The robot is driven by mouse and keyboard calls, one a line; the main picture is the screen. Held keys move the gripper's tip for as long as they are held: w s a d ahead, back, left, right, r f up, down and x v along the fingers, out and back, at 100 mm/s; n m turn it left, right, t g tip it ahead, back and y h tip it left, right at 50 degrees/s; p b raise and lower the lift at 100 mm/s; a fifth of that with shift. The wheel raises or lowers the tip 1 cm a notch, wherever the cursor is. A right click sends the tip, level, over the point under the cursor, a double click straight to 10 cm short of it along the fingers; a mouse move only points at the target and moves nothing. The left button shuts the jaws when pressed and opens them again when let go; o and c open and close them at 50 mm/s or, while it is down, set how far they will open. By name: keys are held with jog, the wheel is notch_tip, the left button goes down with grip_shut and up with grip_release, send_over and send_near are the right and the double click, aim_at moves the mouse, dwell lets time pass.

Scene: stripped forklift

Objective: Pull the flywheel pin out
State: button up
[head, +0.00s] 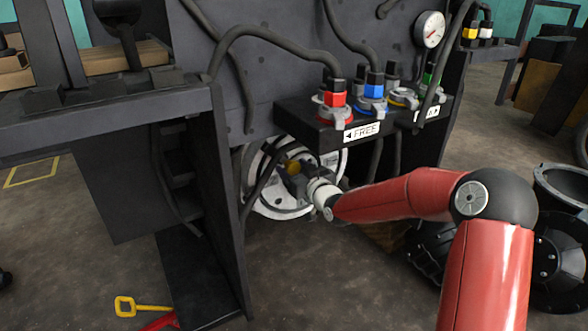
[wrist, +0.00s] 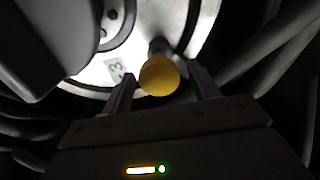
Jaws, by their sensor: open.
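The flywheel (head: 275,209) is a pale disc low under the dark machine body, partly hidden by my arm and hoses. It also shows in the wrist view (wrist: 92,76), with a small dark marking on its face. The pin's round yellow knob (wrist: 159,75) sits at the flywheel, with a dark shaft behind it. The knob shows in the head view as well (head: 293,168). My gripper (wrist: 162,84) is open, with one finger on each side of the knob. I cannot tell whether the fingers touch it.
Dark hoses (wrist: 275,55) run close on the right of my gripper, and a dark rounded part (wrist: 45,40) is close on the left. Above my arm is a ledge with coloured connectors (head: 335,99) and a "FREE" label. A dark upright panel (head: 215,200) stands left of the flywheel.

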jog(key=v, duration=0.7)
jog(key=shift+s+d, duration=0.15)
jog(key=shift+s, duration=0.1)
jog(key=s+d+r+m+g+h+p, duration=0.1)
jog(key=s+d+r+g+h+p, duration=0.1)
jog(key=s+d+r+h, duration=0.3)
jog(key=s+d+r+m+g+h+p, duration=0.1)
jog(key=s+d+g+h+p, duration=0.15)
jog(key=s, duration=0.45)
jog(key=s+d+r+m+g+h+p, duration=0.1)
jog(key=s+d+r+h, duration=0.2)
jog(key=s+d, duration=0.25)
jog(key=s+d+r+m+g+p, duration=0.1)
jog(key=s+d+m+g+p, duration=0.1)
jog(key=s, duration=1.7)
jog(key=shift+s+d+r+m+g, duration=0.15)
jog(key=shift+s+r+m+g, duration=0.25)
jog(key=shift+m+g, duration=0.55)
